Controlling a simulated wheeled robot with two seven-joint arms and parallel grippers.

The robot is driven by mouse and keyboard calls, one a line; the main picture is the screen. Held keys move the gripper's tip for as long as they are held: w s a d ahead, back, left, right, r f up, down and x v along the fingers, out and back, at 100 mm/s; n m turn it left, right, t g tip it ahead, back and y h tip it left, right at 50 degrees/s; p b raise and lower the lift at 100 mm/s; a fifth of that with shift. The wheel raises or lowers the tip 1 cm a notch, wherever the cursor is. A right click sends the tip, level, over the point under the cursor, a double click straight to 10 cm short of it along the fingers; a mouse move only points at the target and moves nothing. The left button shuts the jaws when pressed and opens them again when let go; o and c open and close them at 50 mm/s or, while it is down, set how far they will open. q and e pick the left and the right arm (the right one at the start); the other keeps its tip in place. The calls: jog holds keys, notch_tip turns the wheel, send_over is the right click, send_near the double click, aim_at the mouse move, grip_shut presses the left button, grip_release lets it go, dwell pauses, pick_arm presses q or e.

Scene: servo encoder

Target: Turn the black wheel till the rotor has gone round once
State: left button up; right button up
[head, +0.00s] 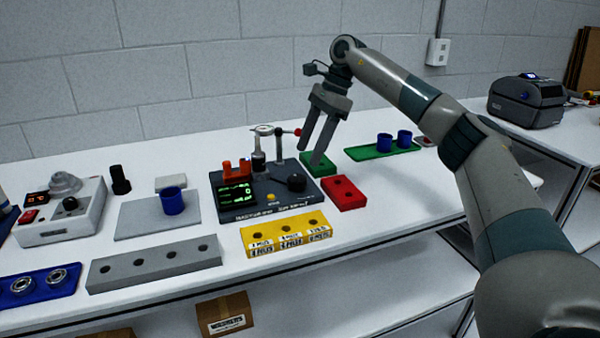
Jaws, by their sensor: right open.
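The dark test station (262,205) stands in the middle of the bench with a lit green display (237,194) on its left. The black wheel (297,182) is a round knob on the station's right side. At the back of the station is an upright dark cylinder with a metal part (262,140) above it; I cannot tell for sure which part is the rotor. My right gripper (312,156) is open and empty, pointing down above and behind the wheel, apart from it. My left gripper is not in view.
A red block (343,193) and a green block (318,165) sit close to the station's right. A yellow block (285,233) lies in front. A grey plate (140,219) with a blue cup (173,201) is left. A green tray (368,152) holds blue cups.

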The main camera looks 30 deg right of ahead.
aim_at(297, 178)
jog(key=x, duration=0.7)
jog(key=shift+a+f, duration=0.15)
jog(key=shift+f, duration=0.05)
jog(key=c, duration=1.1)
